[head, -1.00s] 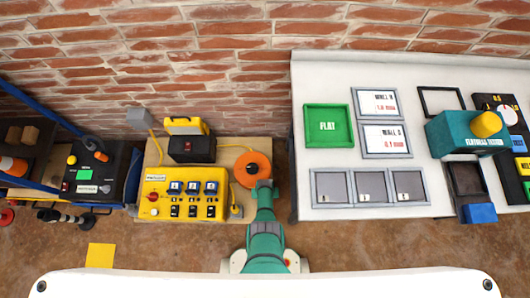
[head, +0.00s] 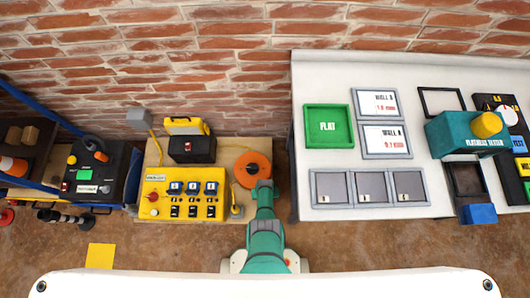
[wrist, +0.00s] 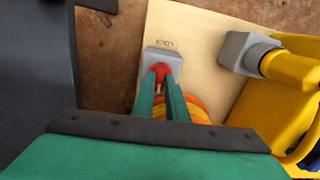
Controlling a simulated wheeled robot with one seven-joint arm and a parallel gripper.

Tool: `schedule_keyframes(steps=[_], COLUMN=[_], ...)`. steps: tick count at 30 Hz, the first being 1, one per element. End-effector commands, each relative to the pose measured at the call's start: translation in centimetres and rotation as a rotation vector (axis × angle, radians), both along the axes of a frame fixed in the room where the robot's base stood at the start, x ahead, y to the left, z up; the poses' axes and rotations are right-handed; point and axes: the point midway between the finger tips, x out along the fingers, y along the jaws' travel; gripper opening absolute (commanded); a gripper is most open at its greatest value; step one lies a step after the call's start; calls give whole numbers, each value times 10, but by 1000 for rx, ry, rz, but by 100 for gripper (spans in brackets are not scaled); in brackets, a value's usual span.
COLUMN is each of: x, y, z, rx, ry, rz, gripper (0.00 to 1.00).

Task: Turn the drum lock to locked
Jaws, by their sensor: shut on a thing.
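The orange drum (head: 252,168) lies at the right end of the wooden board, and part of it shows behind my fingers in the wrist view (wrist: 197,108). In the wrist view a grey lock block (wrist: 163,57) sits on the board, with a red lever (wrist: 161,71) on it. My gripper (wrist: 162,80) has its two teal fingers closed around the red lever, one on each side. Dark lettering shows by the block, too small to read surely. In the head view my arm covers the lock and the drum's lower right edge.
A yellow control box (head: 185,194) with switches stands left of the drum. In the wrist view a grey and yellow plug-like part (wrist: 270,60) is close at right.

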Motion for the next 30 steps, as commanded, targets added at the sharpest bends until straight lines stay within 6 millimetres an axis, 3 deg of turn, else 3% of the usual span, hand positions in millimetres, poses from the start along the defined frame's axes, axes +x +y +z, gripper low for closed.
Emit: schedule_keyframes(steps=[8,30], x=[0,-1], y=[0,0], z=[0,0], rx=[1,-1], ry=[1,2], rz=[176,879], gripper=[0,0])
